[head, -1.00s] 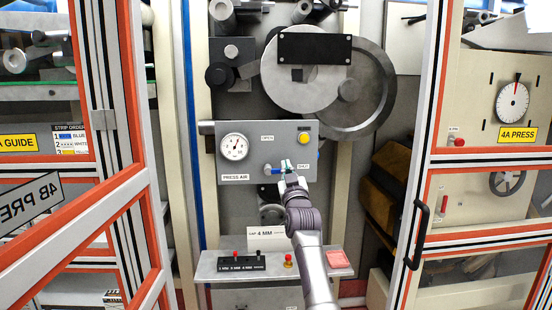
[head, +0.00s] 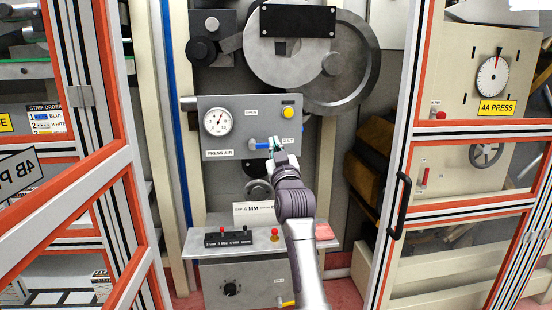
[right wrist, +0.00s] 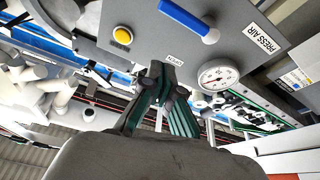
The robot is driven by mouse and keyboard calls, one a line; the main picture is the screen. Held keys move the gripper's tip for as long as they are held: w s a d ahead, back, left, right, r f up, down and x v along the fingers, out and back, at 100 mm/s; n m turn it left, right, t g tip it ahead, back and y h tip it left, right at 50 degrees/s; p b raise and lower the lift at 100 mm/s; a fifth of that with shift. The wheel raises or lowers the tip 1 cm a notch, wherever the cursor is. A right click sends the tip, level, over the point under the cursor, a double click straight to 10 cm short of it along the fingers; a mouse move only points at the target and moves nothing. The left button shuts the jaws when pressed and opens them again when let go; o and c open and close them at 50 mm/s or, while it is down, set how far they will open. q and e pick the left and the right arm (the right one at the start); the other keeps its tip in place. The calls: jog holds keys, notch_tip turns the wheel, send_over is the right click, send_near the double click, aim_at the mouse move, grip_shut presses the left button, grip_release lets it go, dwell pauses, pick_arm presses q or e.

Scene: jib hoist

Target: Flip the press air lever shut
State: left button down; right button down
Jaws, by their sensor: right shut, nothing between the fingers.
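The press air lever has a blue handle (head: 261,146) low on the grey press air panel (head: 216,138). My left gripper is out of view.
A pressure gauge (head: 218,122) and a yellow button (head: 288,112) are on the same panel. Below is a shelf (head: 200,241) with small red-topped controls. Orange-edged door frames stand at left and right, the right one with a black handle (head: 400,205).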

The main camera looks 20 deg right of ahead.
jog(key=v, duration=0.2)
jog(key=shift+s+a+b, duration=0.2)
jog(key=shift+s+b, duration=0.1)
